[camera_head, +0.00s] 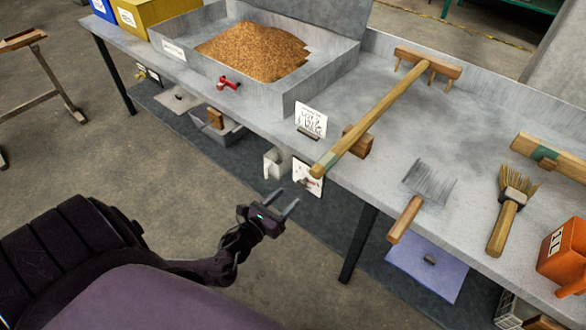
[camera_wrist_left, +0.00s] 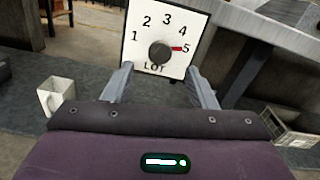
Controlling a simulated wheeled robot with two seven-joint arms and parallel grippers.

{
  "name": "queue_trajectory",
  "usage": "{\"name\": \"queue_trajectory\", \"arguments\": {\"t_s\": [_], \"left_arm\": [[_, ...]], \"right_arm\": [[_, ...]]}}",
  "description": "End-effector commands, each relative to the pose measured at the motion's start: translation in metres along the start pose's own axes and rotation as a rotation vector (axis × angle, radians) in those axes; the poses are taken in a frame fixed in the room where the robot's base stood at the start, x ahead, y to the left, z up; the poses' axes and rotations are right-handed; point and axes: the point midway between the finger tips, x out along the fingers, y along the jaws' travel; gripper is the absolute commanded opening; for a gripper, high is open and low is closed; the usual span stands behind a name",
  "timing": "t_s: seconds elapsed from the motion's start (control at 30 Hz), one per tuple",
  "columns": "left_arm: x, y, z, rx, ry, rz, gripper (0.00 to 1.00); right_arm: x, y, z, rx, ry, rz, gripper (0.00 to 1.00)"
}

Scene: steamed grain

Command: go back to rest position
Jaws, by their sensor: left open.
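My left gripper (camera_head: 281,206) is open and empty, in front of the workbench's near edge. Its two fingers are apart in the left wrist view (camera_wrist_left: 162,88). Just beyond them is a white dial panel (camera_wrist_left: 140,42) with the numbers 1 to 5, a dark knob (camera_wrist_left: 160,53) and the word LOT. The red pointer is at 5. The panel also shows in the head view (camera_head: 311,186), below the bench edge; I cannot tell from the views whether a finger touches it. My right gripper is not in view.
The grey workbench (camera_head: 385,165) carries a tray (camera_head: 295,95) of brown grain (camera_head: 255,50), a wooden rake (camera_head: 385,105), a metal-toothed tool (camera_head: 430,185), a brush (camera_head: 505,215) and an orange container (camera_head: 563,250). A bench leg (camera_head: 358,243) stands right of the gripper.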

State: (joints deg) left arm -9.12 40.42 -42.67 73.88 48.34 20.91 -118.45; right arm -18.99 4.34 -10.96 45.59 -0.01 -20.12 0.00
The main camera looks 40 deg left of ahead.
Motion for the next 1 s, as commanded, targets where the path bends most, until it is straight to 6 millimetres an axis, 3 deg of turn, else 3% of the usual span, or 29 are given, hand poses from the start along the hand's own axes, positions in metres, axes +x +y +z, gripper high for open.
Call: {"name": "queue_trajectory", "arguments": {"t_s": [0.2, 0.77, 0.87, 1.0], "left_arm": [[-0.016, 0.0, 0.0, 0.0, 0.0, 0.0, 0.52], [-0.016, 0.001, -0.002, -0.014, 0.006, 0.006, 0.52], [-0.018, 0.008, -0.014, -0.114, 0.047, 0.05, 0.52], [-0.035, 0.029, -0.062, -0.469, 0.168, 0.223, 0.52]], "right_arm": [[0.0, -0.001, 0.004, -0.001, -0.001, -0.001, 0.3], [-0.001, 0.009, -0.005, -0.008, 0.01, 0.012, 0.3], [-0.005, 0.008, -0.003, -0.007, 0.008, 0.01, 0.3], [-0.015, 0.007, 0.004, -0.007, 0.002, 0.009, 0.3]]}}
